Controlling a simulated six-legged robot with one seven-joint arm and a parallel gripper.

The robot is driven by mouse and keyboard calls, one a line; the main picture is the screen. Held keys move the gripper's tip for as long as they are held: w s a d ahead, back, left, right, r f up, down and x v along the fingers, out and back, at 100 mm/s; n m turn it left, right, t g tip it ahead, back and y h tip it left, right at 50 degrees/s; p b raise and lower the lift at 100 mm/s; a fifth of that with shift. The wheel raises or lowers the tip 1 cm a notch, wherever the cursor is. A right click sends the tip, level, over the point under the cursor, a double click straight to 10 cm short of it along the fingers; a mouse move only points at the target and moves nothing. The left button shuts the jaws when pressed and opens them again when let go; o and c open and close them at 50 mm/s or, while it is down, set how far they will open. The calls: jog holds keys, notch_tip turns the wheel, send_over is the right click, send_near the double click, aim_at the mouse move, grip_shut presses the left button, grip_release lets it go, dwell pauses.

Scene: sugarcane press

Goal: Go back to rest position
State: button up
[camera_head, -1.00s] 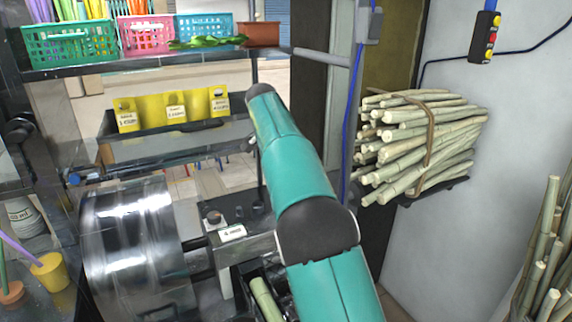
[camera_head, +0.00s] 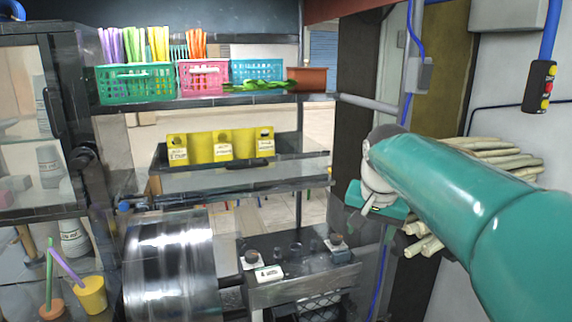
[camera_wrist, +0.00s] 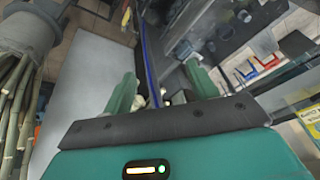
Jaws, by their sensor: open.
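My gripper (camera_wrist: 160,88) is open in the wrist view, its two green fingers wide apart with nothing seen between them. In the head view my teal arm reaches in from the right edge and my wrist is near the picture's middle right. The fingers are not clearly seen there. The press's shiny metal drum (camera_head: 170,268) stands at the lower left, with a dark machine top (camera_head: 300,262) beside it. A bundle of sugarcane (camera_head: 425,240) on the right wall is mostly hidden behind my arm.
A yellow holder (camera_head: 220,145) is below. A control pendant (camera_head: 540,86) hangs at upper right. Cane stalks (camera_wrist: 15,100) stand left in the wrist view.

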jog(key=s+f+n, duration=0.1)
jog(key=s+f, duration=0.2)
jog(key=s, duration=0.4)
jog(key=s+a+f+n+t, duration=0.1)
jog(key=s+f, duration=0.3)
jog(key=s, duration=0.4)
jog(key=s+f+n, duration=0.3)
jog(key=s+f, duration=0.1)
jog(key=s, duration=0.3)
jog(key=shift+s+a+y, duration=0.25)
jog(key=shift+s+y, duration=0.05)
jog(key=shift+f, duration=0.1)
